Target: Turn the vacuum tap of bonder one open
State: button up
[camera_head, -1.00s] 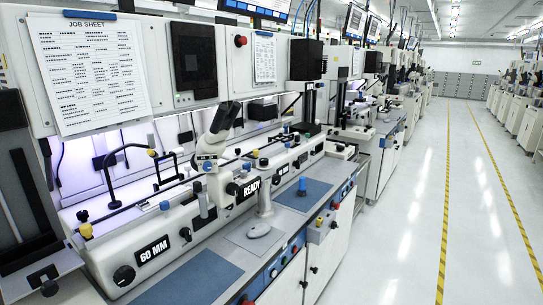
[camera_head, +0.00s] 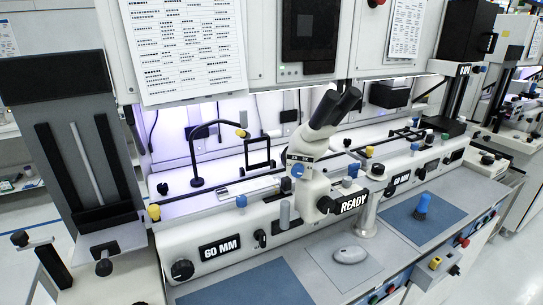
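A white bonder (camera_head: 215,268) stands in front of me, with a long low front panel. It carries a "60 MM" plate (camera_head: 219,247), a round black knob (camera_head: 182,270) to the plate's left and a small black lever-like fitting (camera_head: 260,238) to its right. A microscope (camera_head: 315,160) with a "READY" sign (camera_head: 355,201) stands mid-panel. A second "60 MM" plate (camera_head: 401,178) shows further right. No label names bonder one or its vacuum tap, so I cannot tell which fitting is the tap. My gripper is not in view.
A dark upright column unit (camera_head: 75,140) stands at left. White floor (camera_head: 500,265) shows at right.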

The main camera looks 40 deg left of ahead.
aim_at(353, 169)
jog(key=u, duration=0.75)
jog(key=l+u, duration=0.15)
jog(key=l, duration=1)
jog(key=k, duration=0.05)
